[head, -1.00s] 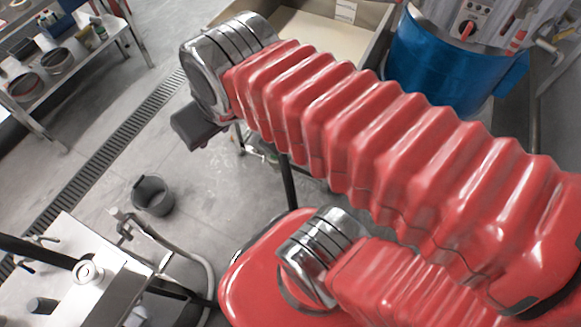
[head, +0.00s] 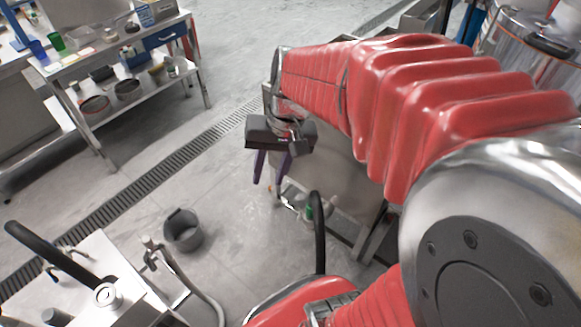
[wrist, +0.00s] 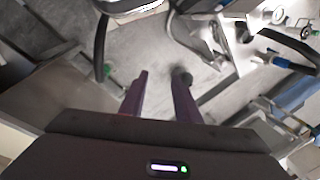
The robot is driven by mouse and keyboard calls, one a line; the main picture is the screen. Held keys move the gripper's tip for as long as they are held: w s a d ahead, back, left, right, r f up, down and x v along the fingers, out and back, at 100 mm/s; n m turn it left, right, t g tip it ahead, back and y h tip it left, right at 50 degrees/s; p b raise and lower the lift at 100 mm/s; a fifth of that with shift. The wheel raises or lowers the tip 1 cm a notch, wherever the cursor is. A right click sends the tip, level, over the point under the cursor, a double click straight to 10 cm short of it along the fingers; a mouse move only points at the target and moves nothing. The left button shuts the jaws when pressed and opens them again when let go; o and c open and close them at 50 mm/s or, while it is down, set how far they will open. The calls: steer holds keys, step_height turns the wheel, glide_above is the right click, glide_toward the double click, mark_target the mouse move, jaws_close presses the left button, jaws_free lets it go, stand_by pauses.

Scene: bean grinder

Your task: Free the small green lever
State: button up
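A small green piece (head: 309,212), which looks like the green lever, sits low beside an upright black hose (head: 319,235), below the metal bin. It also shows at the left in the wrist view (wrist: 108,70). It is too small to tell what holds or blocks it. My gripper (head: 269,182) hangs above and left of it in the head view, with two purple fingers pointing down and apart. In the wrist view the fingers (wrist: 160,76) are spread with only floor between them, and the green piece is left of the left finger. Nothing is held.
A grey bucket (head: 183,232) stands on the floor. A metal bench (head: 95,265) with a hose and fittings is at the lower left. A two-level table (head: 130,58) with pots stands at the upper left. Open floor lies around the drain grate (head: 150,173).

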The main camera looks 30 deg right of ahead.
steer(key=w+d+f+m+y, duration=0.45)
steer(key=d+f+m, duration=0.25)
steer(key=d+f, duration=0.45)
steer(key=m+t+y, duration=0.3)
steer(key=m+y, duration=0.1)
steer(key=m, duration=0.2)
glide_above(322, 230)
step_height(322, 230, down, 13)
steer(key=s+d+f+m+t+h, duration=0.1)
steer(key=s+f+m+t, duration=0.3)
steer(key=f, duration=0.5)
steer(key=s+d+f+m+t+h, duration=0.2)
steer(key=s+f+m+t, duration=0.2)
steer(key=f, duration=0.5)
steer(key=s+d+f+m+t+h, duration=0.1)
steer(key=s+f+m+t, duration=0.3)
steer(key=f, duration=0.5)
steer(key=shift+s+d+m+t+h, duration=0.35)
steer(key=shift+d+m+h, duration=0.1)
steer(key=shift+m, duration=0.55)
steer(key=shift+w+a, duration=0.1)
steer(key=shift+x, duration=6.8)
steer(key=shift+a, duration=0.1)
steer(key=shift+c, duration=0.2)
